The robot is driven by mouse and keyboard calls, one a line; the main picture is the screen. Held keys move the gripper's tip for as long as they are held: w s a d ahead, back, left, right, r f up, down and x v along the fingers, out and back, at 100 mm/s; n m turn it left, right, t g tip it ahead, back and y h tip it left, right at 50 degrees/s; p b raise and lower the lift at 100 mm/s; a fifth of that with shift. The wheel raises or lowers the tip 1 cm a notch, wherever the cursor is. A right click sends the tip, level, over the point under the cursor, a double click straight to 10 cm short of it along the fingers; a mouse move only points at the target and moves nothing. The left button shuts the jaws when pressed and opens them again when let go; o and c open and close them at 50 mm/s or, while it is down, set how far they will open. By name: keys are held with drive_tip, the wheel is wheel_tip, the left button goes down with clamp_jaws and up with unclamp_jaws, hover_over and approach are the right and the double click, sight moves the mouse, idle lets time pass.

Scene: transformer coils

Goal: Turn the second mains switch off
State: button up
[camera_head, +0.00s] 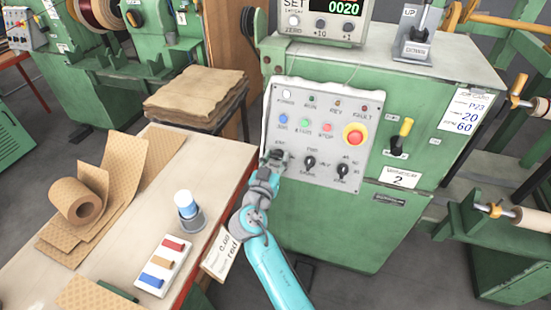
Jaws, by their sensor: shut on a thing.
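The grey control panel (325,120) is on the front of the green machine (345,230), which bears a plate marked 2 (402,177). Its bottom row has a middle black rotary switch (309,162) and a right black rotary switch (342,170). My gripper (273,157) is at the left end of this row, shut on the left rotary switch, which it mostly hides. Its position cannot be read. The labels are too small to show which one is the mains switch.
A red emergency button (355,135) and coloured push buttons sit above the rotary switches. A counter (322,20) and an upright lever (418,35) are on top. A table with a paper roll (78,200) and a cup (187,205) stands left of my arm.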

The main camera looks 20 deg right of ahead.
drive_tip(key=n+y, duration=0.1)
drive_tip(key=n, duration=0.2)
drive_tip(key=n+t+y, duration=0.1)
drive_tip(key=n, duration=0.2)
drive_tip(key=shift+d+y, duration=0.1)
drive_tip(key=shift+y, duration=0.2)
drive_tip(key=n+y, duration=0.2)
drive_tip(key=n, duration=0.3)
drive_tip(key=n+y, duration=0.1)
drive_tip(key=n, duration=0.1)
drive_tip(key=n+g+y, duration=0.1)
drive_tip(key=n, duration=0.2)
drive_tip(key=shift+r, duration=0.15)
drive_tip(key=shift+n+g+y, duration=0.4)
drive_tip(key=shift+n+g, duration=0.2)
drive_tip(key=shift+n, duration=1.4)
drive_tip(key=o, duration=1.2)
drive_tip(key=shift+c, duration=0.2)
drive_tip(key=shift+s, duration=0.1)
drive_tip(key=v, duration=1.2)
